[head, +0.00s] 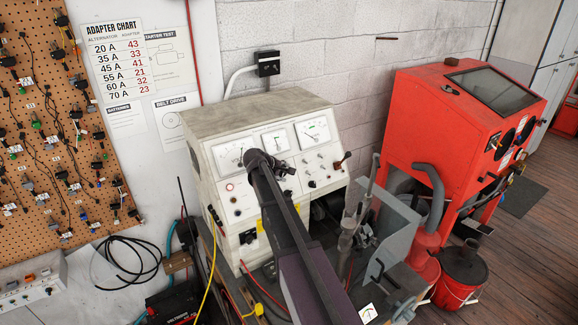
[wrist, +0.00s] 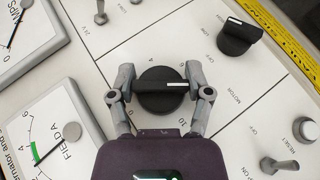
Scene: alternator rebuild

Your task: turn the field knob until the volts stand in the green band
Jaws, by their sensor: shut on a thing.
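The field knob (wrist: 158,102) is round and black with a raised grip bar and a white pointer line, which points right in the wrist view. Scale numbers on the white panel ring it. My gripper (wrist: 160,84) is shut on the knob, one grey finger on each side. In the head view my gripper (head: 283,170) is at the panel of the test bench (head: 265,112) and hides the knob. The bench's right dial (head: 313,132) has a green patch; its needle is too small to read. In the wrist view a dial marked FIELD A (wrist: 55,135) has a green arc.
In the wrist view, another black knob (wrist: 238,36), toggle switches (wrist: 280,164) and a RESET button (wrist: 305,129) sit near my gripper. A red cabinet (head: 430,115) stands right of the bench. A pegboard of adapters (head: 50,130) hangs at the left.

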